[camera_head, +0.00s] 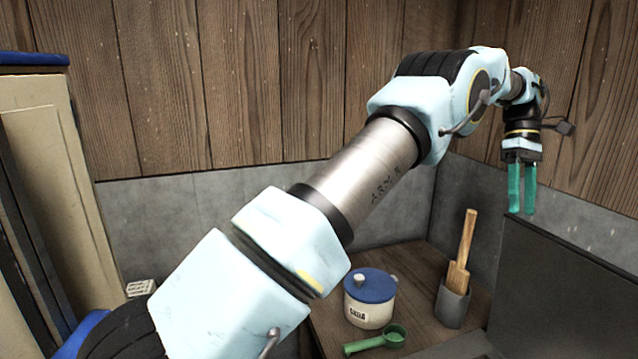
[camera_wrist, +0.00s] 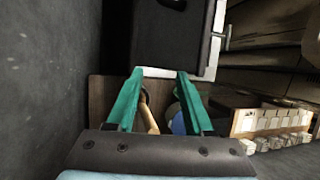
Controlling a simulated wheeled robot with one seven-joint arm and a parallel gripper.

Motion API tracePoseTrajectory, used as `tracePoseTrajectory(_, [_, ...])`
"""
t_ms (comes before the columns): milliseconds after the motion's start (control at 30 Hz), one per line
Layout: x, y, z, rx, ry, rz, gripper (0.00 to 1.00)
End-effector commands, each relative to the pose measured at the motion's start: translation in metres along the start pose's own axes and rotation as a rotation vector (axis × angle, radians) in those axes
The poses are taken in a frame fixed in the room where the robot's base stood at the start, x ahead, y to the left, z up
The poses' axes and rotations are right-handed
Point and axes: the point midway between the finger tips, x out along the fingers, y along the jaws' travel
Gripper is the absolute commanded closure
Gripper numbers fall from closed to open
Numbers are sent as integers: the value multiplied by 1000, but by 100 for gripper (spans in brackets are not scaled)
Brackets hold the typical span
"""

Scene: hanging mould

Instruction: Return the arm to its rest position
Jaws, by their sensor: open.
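My gripper (camera_head: 521,188) with its green fingers points down at the right in the head view, high above the counter and near the back corner. My arm stretches from the lower left up to the upper right. In the wrist view my gripper (camera_wrist: 155,75) has its two fingers apart, with nothing held between them. A wooden handle (camera_wrist: 149,117) and a blue round shape (camera_wrist: 178,118) show below and beyond the fingers.
A white jar with a blue lid (camera_head: 370,298), a green scoop (camera_head: 375,340) and a grey holder with wooden tools (camera_head: 453,304) stand on the wooden counter (camera_head: 415,262). A dark panel (camera_head: 560,285) rises at the right. A cream cabinet (camera_head: 60,170) stands left.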

Motion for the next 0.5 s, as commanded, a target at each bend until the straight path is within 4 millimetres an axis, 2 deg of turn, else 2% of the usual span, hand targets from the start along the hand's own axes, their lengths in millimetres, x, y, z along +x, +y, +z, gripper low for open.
tracePoseTrajectory(167, [-4, -29, -53, 16, 23, 67, 48])
tracePoseTrajectory(267, [-4, -57, -92, 36, 54, 116, 48])
tracePoseTrajectory(400, [4, -105, -141, 72, 110, 172, 48])
tracePoseTrajectory(500, [14, -145, -170, 100, 157, 202, 48])
